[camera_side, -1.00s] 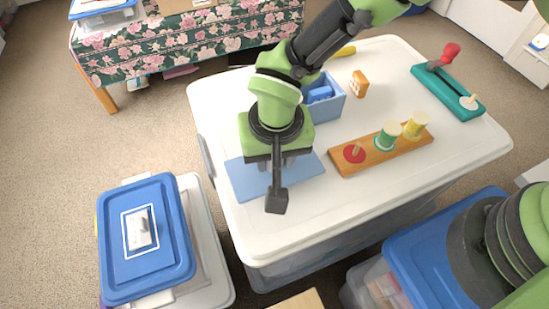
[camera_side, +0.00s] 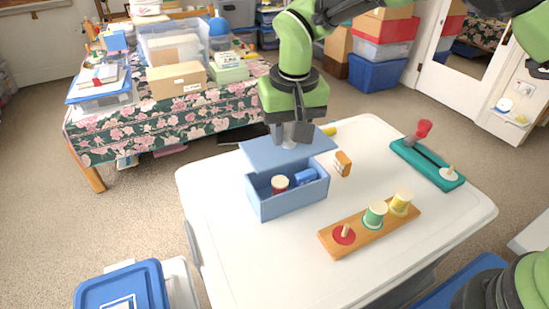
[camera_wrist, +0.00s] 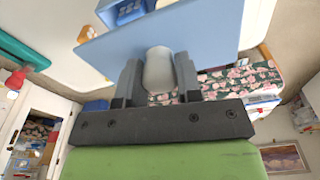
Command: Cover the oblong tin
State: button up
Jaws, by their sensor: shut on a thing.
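The oblong tin (camera_side: 291,204) is a light-blue, open-topped box standing on the white table. A red-and-white spool (camera_side: 280,184) and a blue item (camera_side: 305,177) show inside it. A flat blue lid (camera_side: 262,155) hangs above the tin and toward its back, apart from it in the side view. My gripper (camera_side: 290,138) is shut on the lid's pale knob. The wrist view shows the knob (camera_wrist: 158,70) between my two fingers, with the lid (camera_wrist: 215,30) beyond them. The lid hides part of the tin's back rim.
On the white table (camera_side: 400,255) are a wooden peg board (camera_side: 335,243) with green and yellow spools, a small orange item (camera_side: 343,163) and a teal stand (camera_side: 425,163) with a red knob. The table's front left is clear. A flowered-cloth table (camera_side: 150,125) holds boxes behind.

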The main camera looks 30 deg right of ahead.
aim_at(289, 153)
jog(key=shift+w+d+f, duration=0.1)
dwell(0.3)
jog(key=shift+f, duration=2.45)
jog(key=shift+f, duration=0.75)
dwell(0.5)
jog(key=o, duration=1)
jog(key=r, duration=0.6)
jog(key=s+r, duration=0.1)
jog(key=r, duration=0.2)
jog(key=shift+s+r, duration=0.1)
jog(key=shift+r, duration=0.3)
